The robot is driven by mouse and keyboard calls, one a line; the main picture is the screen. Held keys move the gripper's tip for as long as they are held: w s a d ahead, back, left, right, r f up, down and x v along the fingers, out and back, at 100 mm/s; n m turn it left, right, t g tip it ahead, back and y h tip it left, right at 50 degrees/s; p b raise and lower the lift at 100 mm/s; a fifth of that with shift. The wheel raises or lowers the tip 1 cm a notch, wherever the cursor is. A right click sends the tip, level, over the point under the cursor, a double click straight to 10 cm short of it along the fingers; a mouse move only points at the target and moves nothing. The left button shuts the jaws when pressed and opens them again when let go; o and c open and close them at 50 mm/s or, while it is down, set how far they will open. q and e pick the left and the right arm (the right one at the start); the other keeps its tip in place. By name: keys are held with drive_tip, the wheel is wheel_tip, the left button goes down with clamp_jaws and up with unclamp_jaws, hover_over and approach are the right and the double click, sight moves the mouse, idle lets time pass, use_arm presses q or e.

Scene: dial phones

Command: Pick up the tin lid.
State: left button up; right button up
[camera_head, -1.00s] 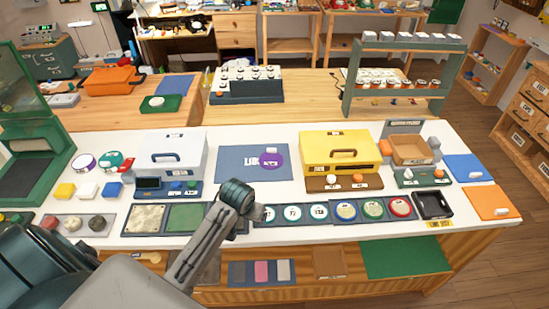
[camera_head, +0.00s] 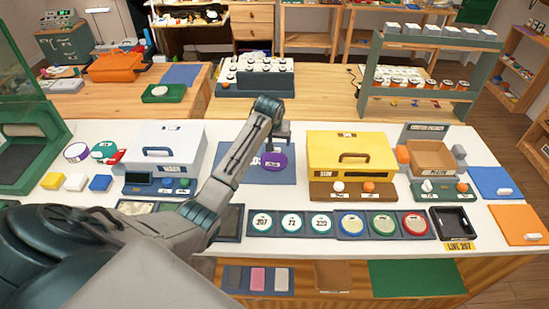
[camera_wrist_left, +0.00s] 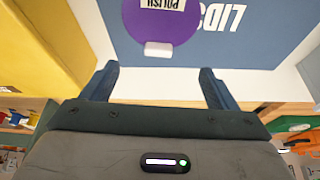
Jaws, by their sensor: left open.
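The tin lid is a round purple lid (camera_head: 276,165) with a white label, lying on the blue mat (camera_head: 230,172) marked LIDS in the head view. In the left wrist view the purple lid (camera_wrist_left: 163,27) is at the top, cut by the frame edge. Its label reads POLISH, and a small white tab (camera_wrist_left: 158,48) sticks out on the gripper's side. My left gripper (camera_wrist_left: 158,72) is open and empty, its fingers either side of the tab in the picture and apart from it. In the head view my left gripper (camera_head: 283,137) is over the mat's far right part, close to the lid.
A white box (camera_head: 165,155) stands left of the mat and a yellow box (camera_head: 350,155) right of it. A row of round labelled discs (camera_head: 320,224) lies along the front edge. A rack of tins (camera_head: 258,78) stands behind. The mat is otherwise clear.

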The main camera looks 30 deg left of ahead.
sight(275, 154)
use_arm(q)
drive_tip(key=shift+w+f, duration=0.25)
drive_tip(key=shift+f, duration=0.25)
drive_tip(key=shift+w+a+f, duration=0.1)
drive_tip(key=shift+w+f, duration=0.05)
drive_tip(key=shift+f, duration=0.15)
drive_tip(key=p+x, duration=0.2)
drive_tip(key=x, duration=0.1)
drive_tip(key=shift+f, duration=0.35)
drive_tip(key=shift+w+f, duration=0.3)
drive_tip(key=shift+f, duration=0.3)
drive_tip(key=shift+c, duration=0.2)
drive_tip(key=c, duration=1.4)
use_arm(e)
drive_tip(key=shift+w+r, duration=0.2)
drive_tip(key=shift+r, duration=0.35)
drive_tip(key=shift+w+r, duration=0.15)
drive_tip(key=shift+r, duration=0.4)
